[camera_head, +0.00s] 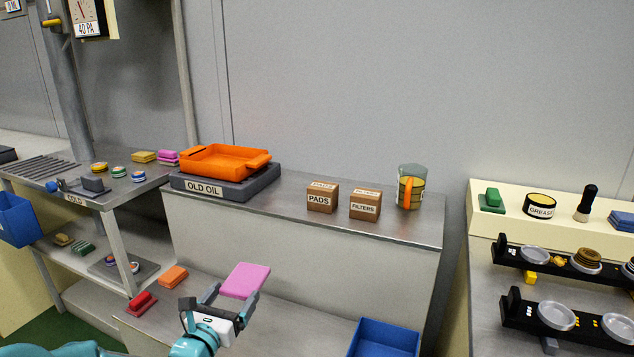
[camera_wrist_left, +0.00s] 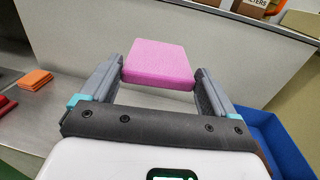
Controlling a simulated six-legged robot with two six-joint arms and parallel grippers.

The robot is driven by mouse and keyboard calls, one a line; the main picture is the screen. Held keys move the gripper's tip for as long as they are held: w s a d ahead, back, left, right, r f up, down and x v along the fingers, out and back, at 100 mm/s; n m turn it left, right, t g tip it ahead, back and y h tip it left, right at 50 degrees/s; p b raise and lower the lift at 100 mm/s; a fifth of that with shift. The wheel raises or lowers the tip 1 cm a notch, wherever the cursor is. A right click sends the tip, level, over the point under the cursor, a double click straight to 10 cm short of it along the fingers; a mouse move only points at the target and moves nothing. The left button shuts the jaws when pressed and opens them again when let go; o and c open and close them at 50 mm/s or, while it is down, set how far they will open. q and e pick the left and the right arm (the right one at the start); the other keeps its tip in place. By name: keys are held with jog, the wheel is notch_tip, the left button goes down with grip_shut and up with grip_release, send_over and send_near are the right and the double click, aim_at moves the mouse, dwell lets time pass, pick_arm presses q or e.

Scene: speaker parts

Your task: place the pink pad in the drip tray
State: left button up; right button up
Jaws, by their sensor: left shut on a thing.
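The pink pad (camera_head: 245,281) is a flat square held between the fingers of my left gripper (camera_head: 236,298), which is shut on it. It also shows in the left wrist view (camera_wrist_left: 159,63), gripped at its two sides. The pad is in the air in front of the grey counter, over the lower shelf. The orange drip tray (camera_head: 224,160) sits on a dark base labelled OLD OIL at the left end of the counter top, farther back and higher than the pad. The tray's inside looks empty. My right gripper is not in view.
Boxes labelled PADS (camera_head: 321,198) and FILTERS (camera_head: 365,204) and a jug (camera_head: 410,190) stand right of the tray. An orange pad (camera_head: 173,276) and a red pad (camera_head: 142,302) lie on the lower shelf. A blue bin (camera_head: 385,338) is at the lower right.

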pick_arm(q)
jog(key=s+r+m+h+p, duration=0.1)
jog(key=s+r+p, duration=0.2)
jog(key=s+p, duration=0.3)
jog(key=s+d+r+m+g+h+p, duration=0.1)
jog(key=s+r+h+p, duration=0.1)
jog(key=s+p, duration=0.5)
jog(key=s+r+m+h+p, duration=0.1)
jog(key=s+r+p, duration=0.2)
jog(key=s+p, duration=0.3)
jog(key=shift+s+d+r+g+p, duration=0.2)
jog(key=shift+s+r+g+p, duration=0.2)
jog(key=shift+p, duration=0.75)
jog(key=shift+h, duration=0.4)
